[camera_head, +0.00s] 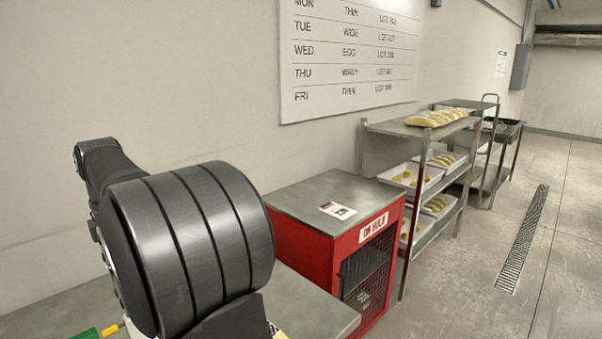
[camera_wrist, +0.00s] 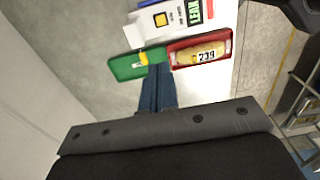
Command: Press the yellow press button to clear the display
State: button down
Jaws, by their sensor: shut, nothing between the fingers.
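In the wrist view my gripper (camera_wrist: 156,72) is shut and empty, its two blue fingers side by side. Its tips appear over or beside the edge of a green tray (camera_wrist: 124,68). A small yellow piece (camera_wrist: 142,58) shows at the tray, close to the fingertips. I cannot tell which yellow part is the press button, or whether the fingers touch anything. In the head view my arm hides the gripper; part of the green thing (camera_head: 86,335) shows at lower left.
In the head view, a red cabinet (camera_head: 325,235) stands beside the bench, with tray shelves (camera_head: 428,135) behind. Open floor lies at right.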

dwell(0.7)
notch_tip(320, 180, down, 13)
jog(key=s+n+t, duration=0.1)
jog(key=n+t, duration=0.8)
jog(key=n, duration=0.8)
jog(key=shift+s, duration=0.2)
jog(key=shift+d+f, duration=0.1)
jog(key=shift+f, duration=0.05)
jog(key=shift+f, duration=4.35)
jog(key=shift+f, duration=0.4)
